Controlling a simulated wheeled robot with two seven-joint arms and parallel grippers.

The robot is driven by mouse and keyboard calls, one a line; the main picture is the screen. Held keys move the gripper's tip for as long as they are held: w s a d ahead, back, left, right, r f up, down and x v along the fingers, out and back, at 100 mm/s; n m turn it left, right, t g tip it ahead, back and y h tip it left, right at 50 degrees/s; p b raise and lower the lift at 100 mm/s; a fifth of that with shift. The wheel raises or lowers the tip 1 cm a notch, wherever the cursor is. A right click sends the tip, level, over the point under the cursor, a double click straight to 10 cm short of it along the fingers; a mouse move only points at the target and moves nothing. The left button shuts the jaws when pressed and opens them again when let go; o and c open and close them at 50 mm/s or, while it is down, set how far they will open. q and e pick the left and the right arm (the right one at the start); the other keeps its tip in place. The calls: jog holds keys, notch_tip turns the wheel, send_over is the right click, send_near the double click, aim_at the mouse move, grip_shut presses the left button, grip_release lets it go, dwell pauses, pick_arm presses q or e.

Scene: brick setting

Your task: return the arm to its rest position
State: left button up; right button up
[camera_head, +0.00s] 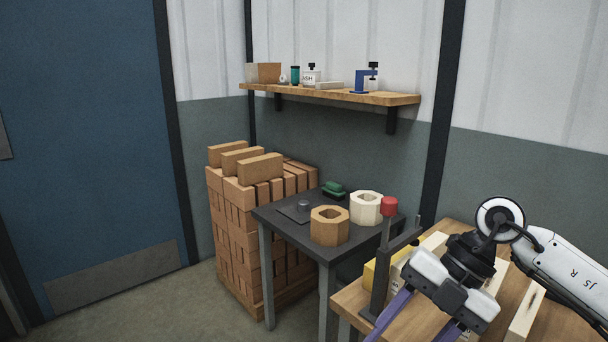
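My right arm (567,268) comes in from the right, with its white links and black wrist joint over the wooden table (345,301). My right gripper (422,329) points down and toward the bottom edge of the view. Its two purple fingers are spread apart, and their tips are cut off or hard to see. I see nothing held between them. My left arm and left gripper are not in view.
A black stand with a red knob (389,206) rises close to the gripper's left. Pale wooden blocks (526,313) lie around the wrist. A dark table (300,236) holds two octagonal rings (329,226). Stacked bricks (236,228) stand behind; a shelf (340,94) hangs above.

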jog(key=s+a+r+m+t+y, duration=0.1)
jog(key=a+r+m+t+y, duration=0.1)
jog(key=a+y, duration=0.55)
jog(key=s+a+r+m+t+y, duration=0.2)
jog(key=a+y, duration=0.4)
jog(key=a, duration=0.2)
jog(key=w+d+f+m+t+h, duration=0.55)
jog(key=d+f+m+t, duration=0.2)
jog(key=m+t, duration=0.65)
jog(key=s+d+f+m+h, duration=0.1)
jog(key=d+f+m+h, duration=0.25)
jog(key=f, duration=0.25)
jog(key=s+d+f+m+h, duration=0.2)
jog(key=f+m+h, duration=0.15)
jog(key=f, duration=0.25)
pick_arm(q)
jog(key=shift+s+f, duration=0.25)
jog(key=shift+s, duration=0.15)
pick_arm(e)
jog(key=s+d+f+m+g+h, duration=0.1)
jog(key=s+f+g, duration=0.3)
jog(key=s+f, duration=0.4)
jog(key=s+d+f+m+g+h, duration=0.2)
jog(key=s+d+f+g+h, duration=0.2)
jog(key=s+f, duration=0.5)
jog(key=shift+d+f, duration=0.15)
jog(key=shift+f, duration=0.45)
